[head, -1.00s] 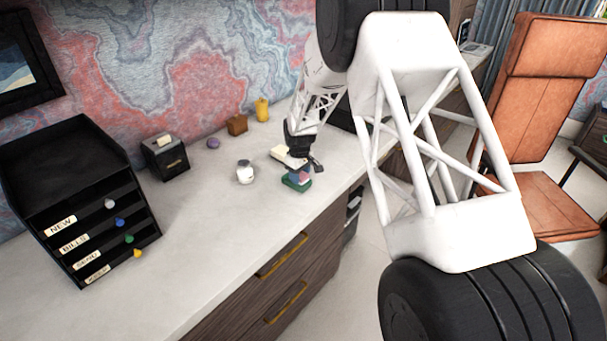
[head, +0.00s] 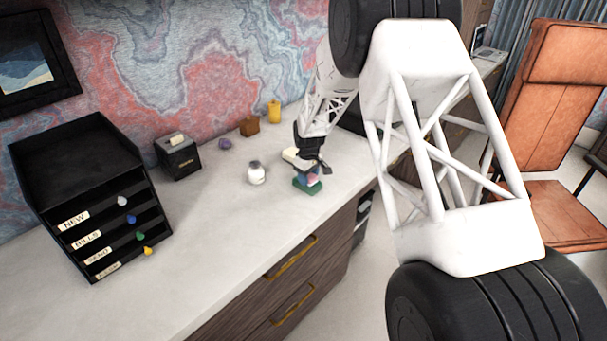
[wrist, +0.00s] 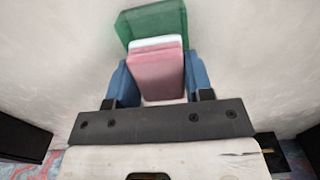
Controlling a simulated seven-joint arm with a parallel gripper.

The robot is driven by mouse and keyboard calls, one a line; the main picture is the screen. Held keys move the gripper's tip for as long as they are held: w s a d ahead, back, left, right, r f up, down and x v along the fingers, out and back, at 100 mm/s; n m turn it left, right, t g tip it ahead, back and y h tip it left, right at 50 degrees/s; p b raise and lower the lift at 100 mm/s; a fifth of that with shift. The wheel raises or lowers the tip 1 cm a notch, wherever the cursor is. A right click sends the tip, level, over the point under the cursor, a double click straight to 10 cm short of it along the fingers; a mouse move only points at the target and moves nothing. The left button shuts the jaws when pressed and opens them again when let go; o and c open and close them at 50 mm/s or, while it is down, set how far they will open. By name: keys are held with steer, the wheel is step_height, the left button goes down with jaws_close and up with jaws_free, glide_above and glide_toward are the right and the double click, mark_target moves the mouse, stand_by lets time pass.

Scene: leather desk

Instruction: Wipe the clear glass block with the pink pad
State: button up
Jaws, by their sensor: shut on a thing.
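The pink pad (wrist: 155,75), with a white layer along its far side, is held between the blue fingers of my gripper (wrist: 158,88). My gripper (head: 312,177) is shut on it, just above a green block (head: 304,188) on the desk. The green block (wrist: 150,24) shows beyond the pad in the wrist view and looks slightly see-through. It may be the glass block; no other clear block shows. The pad's lower end overlaps the block in view; I cannot tell whether they touch.
Behind are a purple item (head: 225,144), a brown box (head: 250,127) and a yellow item (head: 274,110). A black box (head: 178,158) and black letter tray (head: 75,150) stand left. The front desktop is clear.

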mark_target(314, 185)
steer(key=shift+s+d+r, duration=0.15)
steer(key=shift+s+d, duration=0.7)
steer(key=shift+d, duration=0.1)
steer(key=shift+s+d+r, duration=0.1)
steer(key=shift+s+r, duration=0.05)
steer(key=shift+r, duration=0.4)
steer(key=shift+s+d+r, duration=0.1)
steer(key=shift+r, duration=3.25)
steer(key=s+a+f, duration=0.2)
steer(key=s, duration=0.5)
steer(key=s+a+f, duration=0.2)
steer(key=s+a, duration=0.1)
steer(key=s, duration=0.4)
steer(key=s+a+f, duration=0.1)
steer(key=s+a, duration=0.1)
steer(key=s, duration=0.6)
steer(key=shift+a+f, duration=0.25)
steer(key=shift+f, duration=0.15)
steer(key=w+a, duration=0.1)
steer(key=w, duration=0.4)
steer(key=w+a+f, duration=0.1)
steer(key=w+a, duration=0.1)
steer(key=w, duration=0.3)
steer(key=w+a, duration=0.1)
steer(key=w, duration=0.4)
steer(key=shift+w+a+f, duration=0.15)
steer(key=shift+w+f, duration=0.05)
steer(key=shift+w, duration=0.05)
